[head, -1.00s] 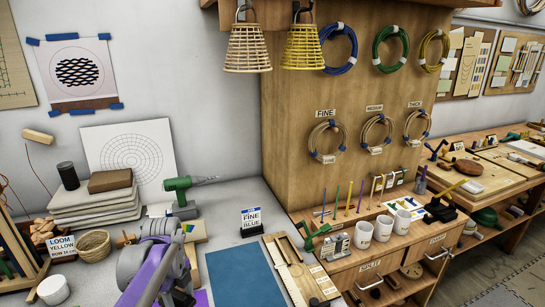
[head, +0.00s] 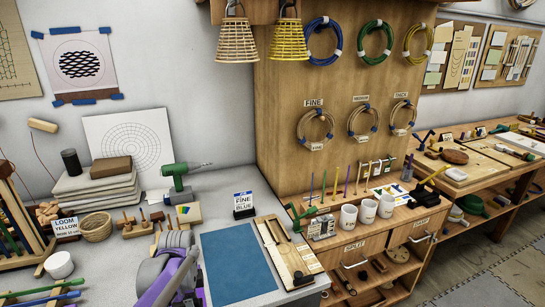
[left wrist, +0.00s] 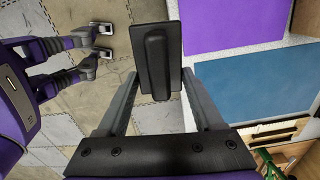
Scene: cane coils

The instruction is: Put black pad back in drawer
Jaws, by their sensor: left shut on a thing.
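The black pad (left wrist: 157,45), a dark rectangular plate with a raised rounded grip, is in the left wrist view. My left gripper (left wrist: 160,76) is shut on it, with a finger on each side of the grip. The pad is held clear, with floor tiles seen beyond it. In the head view my left arm is at the bottom, and its fingers and the pad are hidden. A wooden cabinet at the right has drawer fronts, one labelled SPLIT (head: 353,255) and another (head: 420,237) beside it, both with metal handles.
A blue mat (head: 240,268) lies on the grey bench, with a wooden ruler board (head: 290,250) to its right. A green drill (head: 182,176) and wooden pegs stand behind. White mugs (head: 367,211) stand on the cabinet top. Loose items lie on an open shelf below the drawer fronts.

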